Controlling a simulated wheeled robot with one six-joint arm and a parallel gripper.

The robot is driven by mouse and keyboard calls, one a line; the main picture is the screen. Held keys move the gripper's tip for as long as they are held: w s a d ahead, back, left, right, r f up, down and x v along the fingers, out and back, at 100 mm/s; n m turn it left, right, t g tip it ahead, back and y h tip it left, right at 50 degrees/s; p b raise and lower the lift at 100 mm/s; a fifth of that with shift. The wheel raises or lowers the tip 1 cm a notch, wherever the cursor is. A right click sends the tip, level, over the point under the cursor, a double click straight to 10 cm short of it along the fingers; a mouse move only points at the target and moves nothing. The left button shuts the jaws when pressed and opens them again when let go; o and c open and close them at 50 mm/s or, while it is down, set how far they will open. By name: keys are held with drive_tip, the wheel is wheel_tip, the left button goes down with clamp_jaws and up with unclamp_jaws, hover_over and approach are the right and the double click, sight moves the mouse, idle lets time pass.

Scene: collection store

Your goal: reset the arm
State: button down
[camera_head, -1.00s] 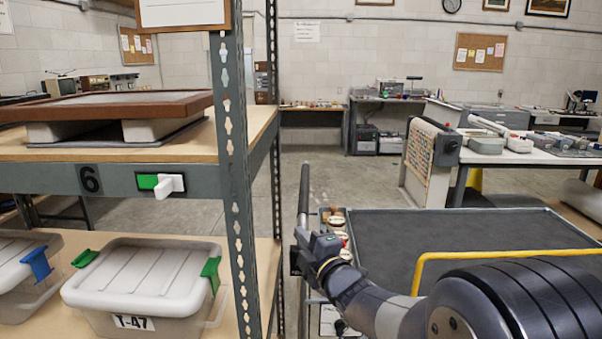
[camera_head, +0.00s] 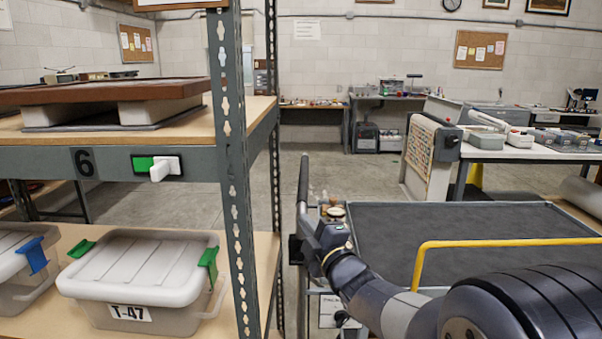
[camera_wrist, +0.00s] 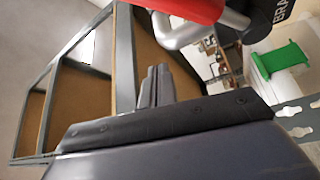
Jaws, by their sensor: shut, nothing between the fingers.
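My arm reaches in from the lower right of the head view, bent over the near left corner of a cart with a dark mat (camera_head: 470,225). In the head view its wrist end is beside the shelf post, and the fingertips cannot be made out. In the wrist view my gripper (camera_wrist: 156,86) shows its two dark fingers together, with nothing between them.
A shelf unit (camera_head: 232,190) stands close on the left. It bears a brown framed panel (camera_head: 100,93) on blocks and a lidded bin (camera_head: 145,275) marked T-47. A yellow rail (camera_head: 510,242) crosses the cart. Open floor (camera_head: 345,175) lies behind.

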drive_tip(key=s+d+f+m+t+h+b, duration=0.35)
drive_tip(key=s+d+m+t+b, duration=0.2)
drive_tip(key=s+m+b, duration=0.7)
drive_tip(key=w+a+r+n+g+y+p, duration=0.3)
drive_tip(key=w+a+n+g+p, duration=0.4)
drive_tip(key=w+n+p, duration=0.5)
drive_tip(key=n+p, duration=0.3)
drive_tip(key=p, duration=0.4)
drive_tip(key=shift+w+a+r+p, duration=0.3)
drive_tip(key=shift+a+r+p, duration=0.05)
drive_tip(key=shift+a+r, duration=0.05)
idle(1.5)
drive_tip(key=shift+f+y, duration=0.1)
drive_tip(key=shift+y, duration=0.15)
